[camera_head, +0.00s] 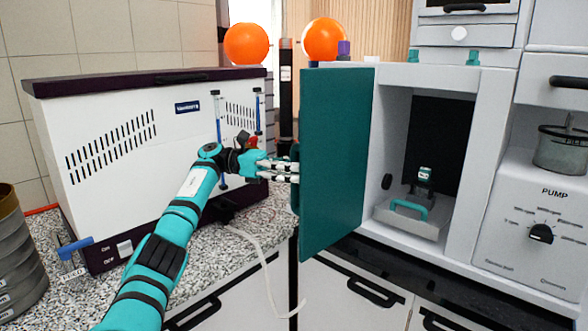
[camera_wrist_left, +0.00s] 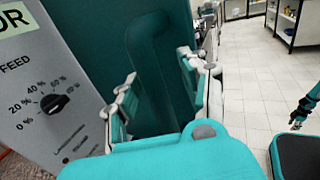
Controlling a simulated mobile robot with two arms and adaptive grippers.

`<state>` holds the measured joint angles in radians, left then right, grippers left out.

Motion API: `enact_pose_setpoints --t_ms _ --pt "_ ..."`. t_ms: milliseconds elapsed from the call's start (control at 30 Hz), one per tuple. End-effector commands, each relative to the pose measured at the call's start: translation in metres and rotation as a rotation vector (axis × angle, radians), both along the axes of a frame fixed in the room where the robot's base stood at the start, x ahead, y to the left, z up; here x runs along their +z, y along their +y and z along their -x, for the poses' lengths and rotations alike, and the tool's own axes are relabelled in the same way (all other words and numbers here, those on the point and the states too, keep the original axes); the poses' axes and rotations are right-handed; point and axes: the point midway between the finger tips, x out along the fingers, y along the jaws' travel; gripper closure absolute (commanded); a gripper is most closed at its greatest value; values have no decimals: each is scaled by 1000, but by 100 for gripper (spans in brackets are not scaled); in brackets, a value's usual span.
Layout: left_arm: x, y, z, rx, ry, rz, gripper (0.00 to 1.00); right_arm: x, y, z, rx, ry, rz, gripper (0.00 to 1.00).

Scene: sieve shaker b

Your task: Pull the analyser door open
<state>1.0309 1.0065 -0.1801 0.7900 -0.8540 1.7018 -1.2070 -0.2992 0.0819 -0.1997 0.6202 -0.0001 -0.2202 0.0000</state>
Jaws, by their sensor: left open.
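The analyser's teal door (camera_head: 335,155) stands swung well open, edge toward the left, showing the white-walled chamber. My left gripper (camera_head: 294,172) is at the outer face of the door, by its handle, which is mostly hidden in the head view. In the left wrist view, the teal handle (camera_wrist_left: 158,75) stands between the two spread fingers of my left gripper (camera_wrist_left: 155,98). I cannot tell whether a finger touches it. What looks like my right gripper (camera_wrist_left: 303,108) shows small at the right edge of the left wrist view; its fingers are too small to read.
A tray with a teal handle (camera_head: 408,209) sits in the chamber. A white box-shaped machine (camera_head: 110,140) stands on the speckled counter at left, with stacked sieves (camera_head: 15,260) in front. The pump unit (camera_head: 535,225) is at right. A white cable (camera_head: 265,265) hangs below the arm.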

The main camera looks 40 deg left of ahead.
Motion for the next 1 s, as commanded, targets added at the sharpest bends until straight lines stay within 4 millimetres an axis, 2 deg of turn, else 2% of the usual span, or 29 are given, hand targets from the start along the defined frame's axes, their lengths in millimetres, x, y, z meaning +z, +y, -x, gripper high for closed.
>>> enact_pose_setpoints --t_ms 167,467,600,1000 --pt "1 5 2 1 -1 0 56 0 1 1 1 1 -2 60" --pt "2 48 24 6 -2 4 56 0 2 1 0 1 -2 60" --pt "2 59 29 6 -3 1 56 0 2 1 0 0 -2 60" --pt "0 69 36 3 0 -1 56 0 2 1 -1 0 -2 60"
